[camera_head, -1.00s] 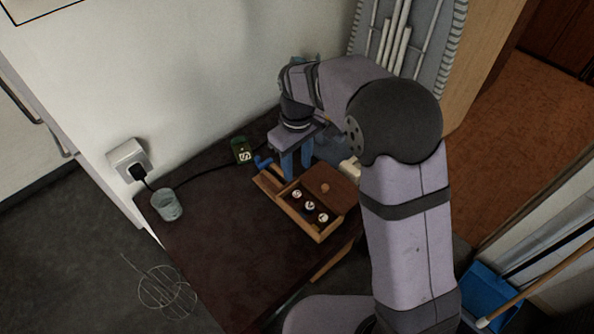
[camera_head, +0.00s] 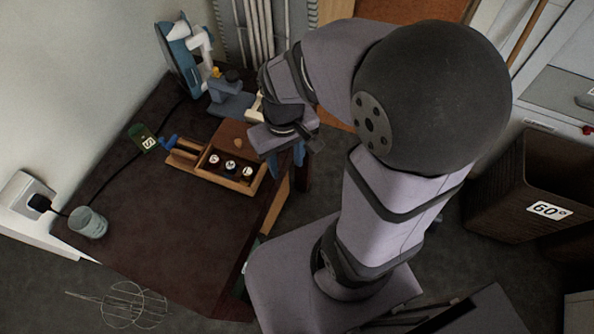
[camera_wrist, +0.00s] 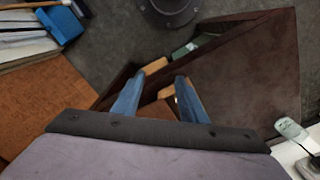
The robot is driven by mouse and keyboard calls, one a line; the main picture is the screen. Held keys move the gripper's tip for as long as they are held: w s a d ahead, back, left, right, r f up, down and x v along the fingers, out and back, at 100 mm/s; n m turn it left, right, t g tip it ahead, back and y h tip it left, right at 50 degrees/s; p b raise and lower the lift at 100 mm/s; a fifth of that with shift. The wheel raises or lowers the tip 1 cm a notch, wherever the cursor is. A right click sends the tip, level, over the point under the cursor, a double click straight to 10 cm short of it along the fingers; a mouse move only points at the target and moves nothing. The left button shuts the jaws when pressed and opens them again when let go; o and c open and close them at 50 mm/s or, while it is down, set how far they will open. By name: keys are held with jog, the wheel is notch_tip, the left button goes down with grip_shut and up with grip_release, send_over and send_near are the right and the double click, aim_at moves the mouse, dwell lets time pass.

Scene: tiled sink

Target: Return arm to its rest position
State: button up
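My gripper (camera_head: 286,160) hangs near the right edge of the dark table (camera_head: 140,220), just right of the wooden box in the head view. Its blue fingers also show in the wrist view (camera_wrist: 155,92), spread apart with a gap between them and nothing held. My arm is bent, with its elbow high at the right of the head view. Below the fingers, the wrist view shows the table edge and floor.
The wooden box (camera_head: 258,178) holds several small round-topped items. A blue and white device (camera_head: 186,58) stands behind it. A glass (camera_head: 88,222) sits at the table's left corner. A brown bin (camera_head: 520,190) marked 60° stands right. A wire whisk-like object (camera_head: 130,304) lies on the floor.

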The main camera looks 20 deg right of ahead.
jog(key=s, duration=0.1)
jog(key=s+d, duration=0.1)
jog(key=s+m, duration=0.1)
jog(key=shift+s+d+f, duration=0.15)
jog(key=shift+f, duration=0.25)
notch_tip(320, 180, up, 4)
jog(key=p, duration=0.4)
jog(key=shift+r, duration=0.15)
dwell(0.7)
